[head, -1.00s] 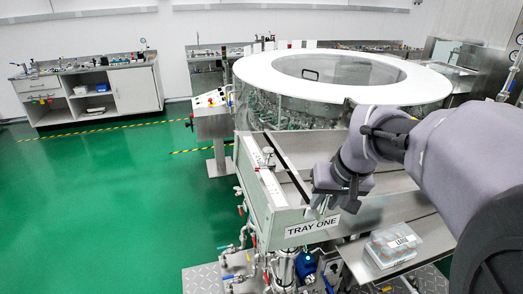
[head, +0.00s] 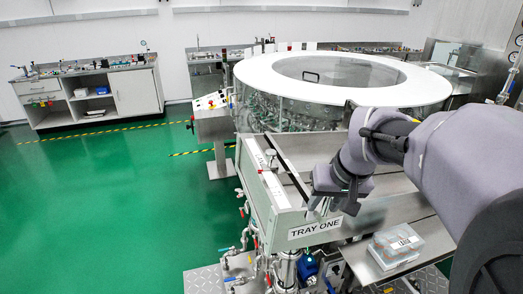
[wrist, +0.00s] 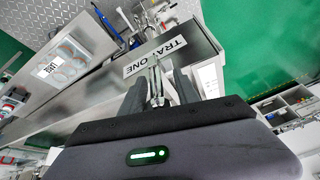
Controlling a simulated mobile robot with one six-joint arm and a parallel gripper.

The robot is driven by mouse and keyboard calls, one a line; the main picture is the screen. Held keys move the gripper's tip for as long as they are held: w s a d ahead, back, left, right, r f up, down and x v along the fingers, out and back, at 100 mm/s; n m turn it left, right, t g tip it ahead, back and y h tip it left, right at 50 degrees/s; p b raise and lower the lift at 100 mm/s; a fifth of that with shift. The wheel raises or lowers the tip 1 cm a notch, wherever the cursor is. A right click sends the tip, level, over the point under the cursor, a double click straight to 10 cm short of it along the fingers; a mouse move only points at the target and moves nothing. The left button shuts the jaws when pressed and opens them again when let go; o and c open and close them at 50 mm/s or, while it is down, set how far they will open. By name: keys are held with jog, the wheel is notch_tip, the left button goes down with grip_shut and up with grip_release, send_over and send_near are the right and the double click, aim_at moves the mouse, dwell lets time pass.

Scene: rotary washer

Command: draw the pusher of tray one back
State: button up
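Tray one is a long metal tray with a pale end panel, marked by the TRAY ONE label (head: 315,227) in the head view; the label (wrist: 155,57) also shows in the wrist view. My gripper (head: 322,207) is at the near end of the tray, just above the label. In the wrist view its two dark fingers (wrist: 160,82) point at the tray end, one on each side of a thin metal piece (wrist: 156,88), which may be the pusher's handle. I cannot tell whether the fingers touch it. My wrist hides the rest of the pusher in the head view.
The round washer (head: 345,75) with a white top ring stands behind the tray. A clear lidded box (head: 396,246) sits on a metal shelf right of the tray. Pipes and valves (head: 255,250) are below. Green floor (head: 120,200) at left is clear.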

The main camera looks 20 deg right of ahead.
jog(key=p+v, duration=0.5)
jog(key=v, duration=1.2)
jog(key=shift+p, duration=0.3)
jog(key=shift+s+d+r, duration=0.1)
jog(key=shift+r, duration=0.05)
jog(key=s+a+f+b, duration=0.3)
jog(key=a+f+b, duration=0.1)
jog(key=f, duration=0.3)
jog(key=s+a+f+m+y+b, duration=0.1)
jog(key=s+a+f+b, duration=0.2)
jog(key=a+f, duration=0.4)
jog(key=s+a+f+t+y+b, duration=0.1)
jog(key=s+a+f+b, duration=0.3)
jog(key=f, duration=0.4)
jog(key=shift+a+f+m+b, duration=0.35)
jog(key=shift+a+b, duration=0.2)
jog(key=shift+a, duration=0.3)
jog(key=shift+s, duration=0.15)
jog(key=shift+c, duration=0.5)
